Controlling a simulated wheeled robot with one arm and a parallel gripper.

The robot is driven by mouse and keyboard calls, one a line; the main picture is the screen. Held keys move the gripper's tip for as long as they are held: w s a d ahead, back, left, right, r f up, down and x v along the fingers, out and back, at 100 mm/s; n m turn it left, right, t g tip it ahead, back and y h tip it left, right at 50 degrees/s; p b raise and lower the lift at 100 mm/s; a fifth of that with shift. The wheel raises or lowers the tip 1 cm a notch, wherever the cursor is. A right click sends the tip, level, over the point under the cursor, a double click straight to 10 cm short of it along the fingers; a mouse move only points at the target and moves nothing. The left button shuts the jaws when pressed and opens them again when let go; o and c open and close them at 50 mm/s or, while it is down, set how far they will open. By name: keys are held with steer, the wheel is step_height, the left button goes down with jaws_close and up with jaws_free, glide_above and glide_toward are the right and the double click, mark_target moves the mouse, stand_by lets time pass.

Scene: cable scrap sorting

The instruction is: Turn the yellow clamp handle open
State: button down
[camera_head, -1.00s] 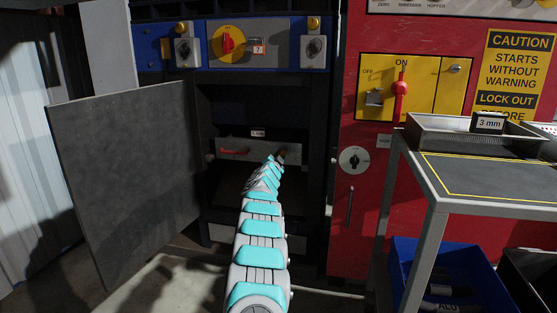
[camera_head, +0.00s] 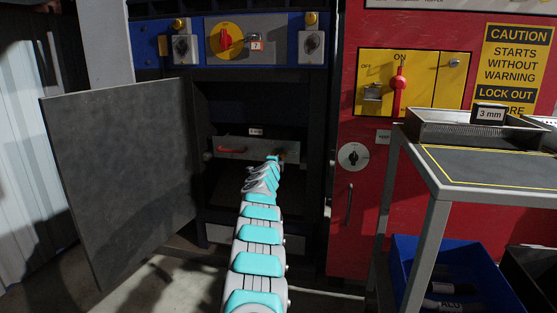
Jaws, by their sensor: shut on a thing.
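My arm reaches into the dark opening of the blue machine. At its far end my gripper (camera_head: 274,159) is at the right part of a grey metal bar (camera_head: 254,153) that crosses the opening. It is shut on the yellow clamp handle there. My own arm and the shadow hide most of the handle and the fingers, so the handle's exact angle cannot be told. A red handle (camera_head: 231,150) lies level on the left part of the same bar.
A grey door panel (camera_head: 120,180) stands open at the left. The blue control panel (camera_head: 145,45) is above the opening. At the right are a red cabinet (camera_head: 350,225) with a red-handled switch (camera_head: 399,90), a grey table (camera_head: 480,172) with a metal tray (camera_head: 440,125), and a blue bin (camera_head: 400,260).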

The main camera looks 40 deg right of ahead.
stand_by(0.4)
steer(key=c, duration=0.8)
jaws_free()
steer(key=shift+o, duration=0.2)
steer(key=shift+a, duration=0.1)
steer(key=b+v, duration=0.4)
steer(key=v, duration=0.3)
steer(key=shift+s+a, duration=0.15)
steer(key=shift+s, duration=0.15)
steer(key=shift+a, duration=0.1)
